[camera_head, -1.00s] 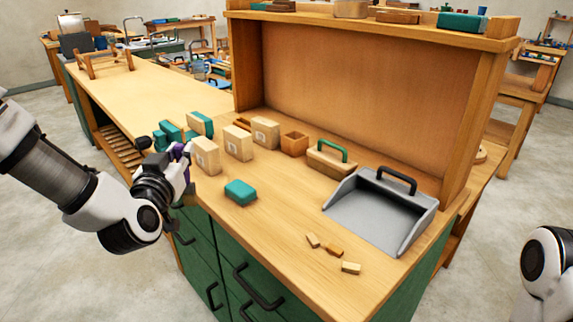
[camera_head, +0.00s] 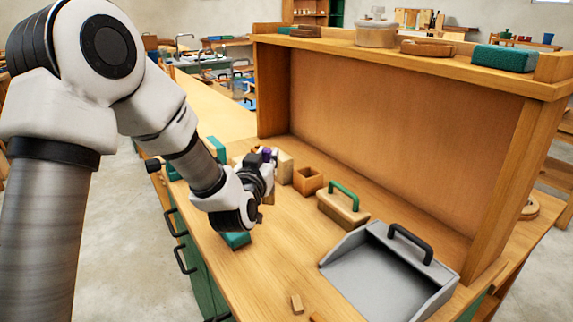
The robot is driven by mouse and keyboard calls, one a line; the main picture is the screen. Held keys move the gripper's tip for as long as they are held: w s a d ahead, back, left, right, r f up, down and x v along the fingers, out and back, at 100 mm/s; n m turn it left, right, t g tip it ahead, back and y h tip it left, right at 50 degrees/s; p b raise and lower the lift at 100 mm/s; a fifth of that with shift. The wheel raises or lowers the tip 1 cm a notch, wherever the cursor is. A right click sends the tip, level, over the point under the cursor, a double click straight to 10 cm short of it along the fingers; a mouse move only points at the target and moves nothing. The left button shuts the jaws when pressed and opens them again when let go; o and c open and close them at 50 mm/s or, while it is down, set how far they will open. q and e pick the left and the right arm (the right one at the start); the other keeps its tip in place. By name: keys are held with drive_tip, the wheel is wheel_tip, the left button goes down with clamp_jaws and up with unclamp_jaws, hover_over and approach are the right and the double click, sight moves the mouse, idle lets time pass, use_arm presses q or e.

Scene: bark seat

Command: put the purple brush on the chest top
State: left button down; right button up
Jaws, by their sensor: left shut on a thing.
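My left gripper (camera_head: 267,165) is shut on the purple brush (camera_head: 267,153). Only a small purple part of the brush shows; my gripper and arm hide the rest. The gripper is over the wooden chest top (camera_head: 275,255), among the blocks and in front of the back panel. I cannot tell whether the brush touches the top. My right gripper is not in view.
A wooden box (camera_head: 307,181), a green-handled wooden block (camera_head: 342,205) and a grey dustpan (camera_head: 385,280) stand right of the gripper. A teal block (camera_head: 236,240) is partly hidden below my arm. A shelf (camera_head: 400,60) rises behind.

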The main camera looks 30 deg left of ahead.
use_arm(q)
drive_tip(key=w+d+f, duration=0.1)
drive_tip(key=w+f, duration=0.3)
drive_tip(key=w, duration=0.2)
drive_tip(key=shift+w+d+f, duration=0.15)
drive_tip(key=shift+w+f, duration=0.1)
drive_tip(key=c, duration=1.1)
unclamp_jaws()
drive_tip(key=shift+o, duration=0.2)
drive_tip(key=shift+r, duration=0.1)
drive_tip(key=b+v, duration=0.1)
drive_tip(key=v, duration=1.1)
